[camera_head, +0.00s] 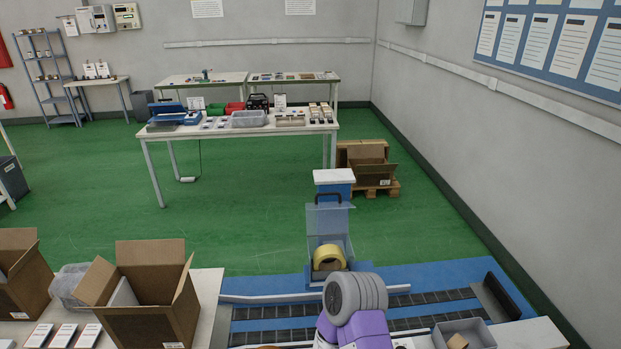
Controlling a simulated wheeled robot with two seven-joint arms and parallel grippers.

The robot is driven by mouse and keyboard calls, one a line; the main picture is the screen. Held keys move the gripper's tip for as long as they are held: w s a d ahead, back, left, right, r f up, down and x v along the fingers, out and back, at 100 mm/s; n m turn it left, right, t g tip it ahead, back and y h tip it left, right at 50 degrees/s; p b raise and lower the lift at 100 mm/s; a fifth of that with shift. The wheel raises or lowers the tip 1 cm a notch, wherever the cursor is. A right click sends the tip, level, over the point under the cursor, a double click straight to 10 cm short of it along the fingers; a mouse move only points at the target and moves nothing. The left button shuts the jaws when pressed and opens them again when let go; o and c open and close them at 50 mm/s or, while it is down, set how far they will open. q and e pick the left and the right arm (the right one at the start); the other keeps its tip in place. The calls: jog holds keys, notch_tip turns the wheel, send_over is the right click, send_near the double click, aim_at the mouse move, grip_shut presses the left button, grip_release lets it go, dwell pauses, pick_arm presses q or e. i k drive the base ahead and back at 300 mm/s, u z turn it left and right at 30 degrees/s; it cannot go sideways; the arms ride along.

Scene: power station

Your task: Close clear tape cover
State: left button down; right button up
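A clear tape cover (330,222) stands above the blue-framed tape unit at the far side of the conveyor. It looks raised, with a dark handle (328,194) near its top. A yellow tape roll (327,252) sits at the foot of the clear panels. A grey ribbed and purple arm part of mine rises from the bottom edge, in front of the tape unit and partly over the conveyor. No gripper fingers show, so I cannot see whether anything touches the cover.
A blue conveyor with dark roller tracks (270,311) runs across the front. An open carton (150,294) stands on the white table at left. A grey bin (464,334) sits at lower right. Beyond the tape unit is clear green floor, then a loaded worktable (240,131).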

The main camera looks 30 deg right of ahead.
aim_at(340, 204)
jog(key=i, duration=0.5)
jog(key=z, duration=0.75)
